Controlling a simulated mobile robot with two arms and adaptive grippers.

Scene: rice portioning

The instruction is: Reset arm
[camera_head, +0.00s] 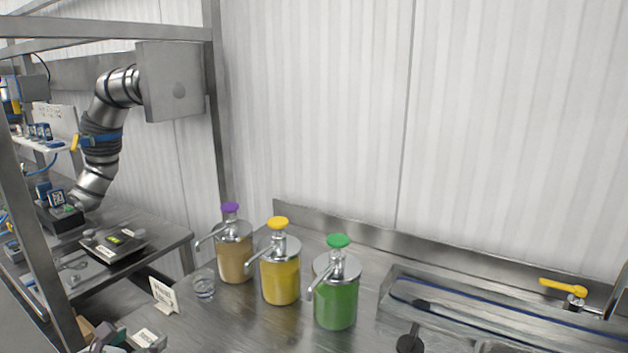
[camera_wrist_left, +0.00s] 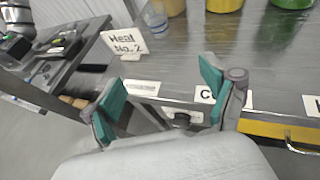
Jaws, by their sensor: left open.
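My left gripper (camera_head: 112,340) is at the bottom left edge of the head view, mostly cut off by the frame. In the left wrist view my left gripper (camera_wrist_left: 162,92) shows two grey fingers with teal pads, spread wide apart. Nothing is between the pads. The fingers are in front of the counter's front edge, where white labels show behind them. My right gripper does not show in either view.
On the steel counter (camera_head: 225,325) stand three pump dispensers: tan with purple top (camera_head: 236,262), yellow (camera_head: 280,280) and green (camera_head: 336,300). A glass (camera_head: 203,287) and a white sign (camera_head: 163,295) stand left. A sink (camera_head: 480,310) is right; a scale (camera_head: 115,242) sits on the left table.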

